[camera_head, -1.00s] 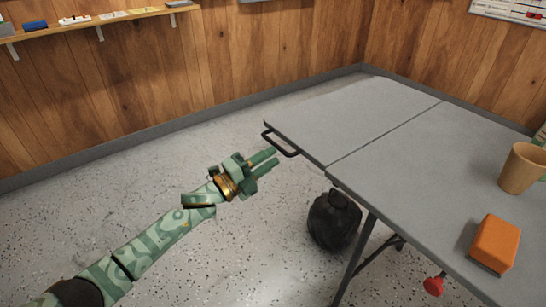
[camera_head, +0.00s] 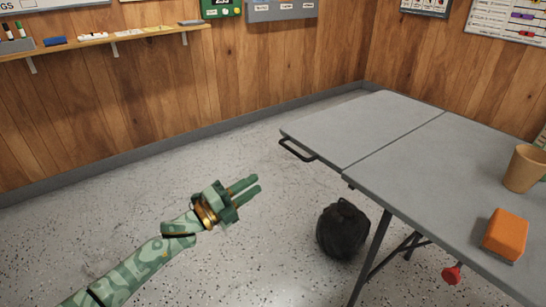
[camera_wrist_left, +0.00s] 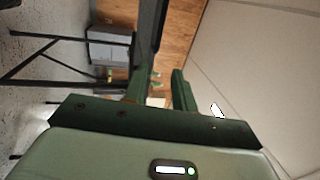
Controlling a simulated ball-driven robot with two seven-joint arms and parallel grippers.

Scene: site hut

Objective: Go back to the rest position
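My left gripper (camera_head: 258,184), patterned green with a gold band at the wrist, hangs in free air over the floor, left of the grey folding table (camera_head: 390,140). Its two fingers point right and stand apart with nothing between them. In the left wrist view the fingers of this left gripper (camera_wrist_left: 157,86) also show a gap, with no object held. My right gripper is in neither view.
An orange block (camera_head: 507,236) and a tan cup (camera_head: 524,168) stand on the table's right part. A black bag (camera_head: 342,230) sits on the floor by the table legs. A wall shelf (camera_head: 105,40) holds small items. Floor around the left arm is clear.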

